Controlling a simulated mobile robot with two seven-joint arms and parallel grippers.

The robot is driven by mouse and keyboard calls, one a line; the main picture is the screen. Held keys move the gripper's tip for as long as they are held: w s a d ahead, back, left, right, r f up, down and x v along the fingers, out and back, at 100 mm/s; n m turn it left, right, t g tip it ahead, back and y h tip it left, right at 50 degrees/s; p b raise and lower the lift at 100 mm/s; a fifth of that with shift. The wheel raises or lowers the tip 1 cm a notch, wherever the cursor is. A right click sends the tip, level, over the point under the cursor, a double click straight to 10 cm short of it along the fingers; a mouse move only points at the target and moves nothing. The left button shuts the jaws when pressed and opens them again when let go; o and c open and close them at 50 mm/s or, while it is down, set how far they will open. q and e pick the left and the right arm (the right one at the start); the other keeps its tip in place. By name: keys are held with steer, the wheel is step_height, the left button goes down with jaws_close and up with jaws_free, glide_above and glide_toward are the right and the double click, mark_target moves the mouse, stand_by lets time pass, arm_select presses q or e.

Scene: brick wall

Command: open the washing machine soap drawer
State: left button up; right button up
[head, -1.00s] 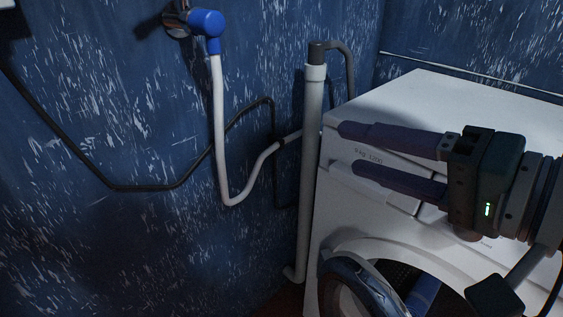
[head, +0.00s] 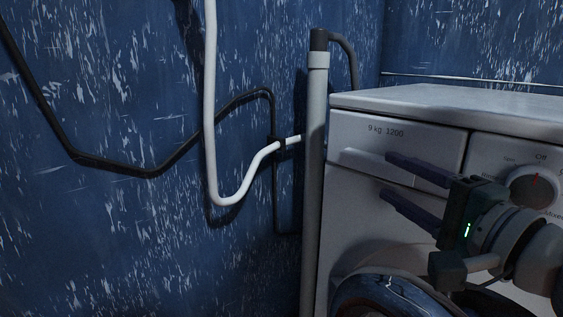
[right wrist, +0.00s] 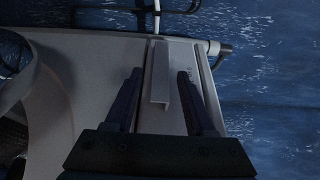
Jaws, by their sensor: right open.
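The white washing machine (head: 345,225) stands at the right in the head view. Its soap drawer (head: 400,135), marked "9 kg 1200", is at the upper left of the front and looks shut. The drawer's ledge-like handle (head: 372,164) runs along its lower part. My right gripper (head: 386,175) is open and empty, its two dark fingers pointing left in front of the drawer. In the right wrist view the handle (right wrist: 160,75) lies between the spread fingertips (right wrist: 160,74). I cannot tell whether they touch it. My left gripper is not in view.
The program knob (head: 534,187) is right of the drawer. A grey standpipe (head: 314,150) and a white hose (head: 211,110) run along the blue wall left of the machine.

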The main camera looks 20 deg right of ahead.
mark_target(376, 174)
steer(key=w, duration=0.5)
steer(key=shift+w, duration=0.2)
steer(key=c, duration=0.8)
steer(key=shift+f, duration=0.1)
jaws_close()
steer(key=shift+s+f, duration=0.1)
steer(key=shift+f, duration=0.1)
